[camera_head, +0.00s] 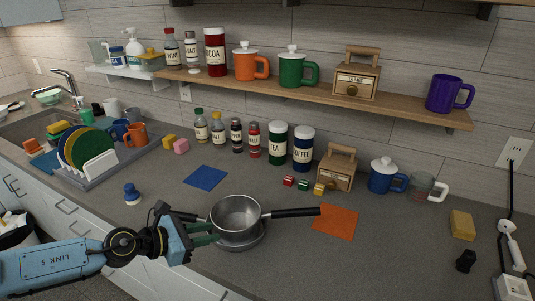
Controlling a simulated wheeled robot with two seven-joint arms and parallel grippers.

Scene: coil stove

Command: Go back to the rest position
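My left gripper (212,234) reaches in from the lower left. Its two teal fingers show a gap between them and look open, with nothing visible in the gap. They are beside the near left side of a silver pot (237,214), just below its left black handle. I cannot tell whether they touch it. The pot stands upright on a round metal base (243,246) on the grey counter; its right black handle (296,212) points right. My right gripper is not in view.
A blue mat (205,178) and an orange mat (335,221) flank the pot. Jars, including a green tea canister (277,144), line the wall below a wooden shelf (320,95). A dish rack (100,178) stands left; a yellow sponge (462,225) lies right.

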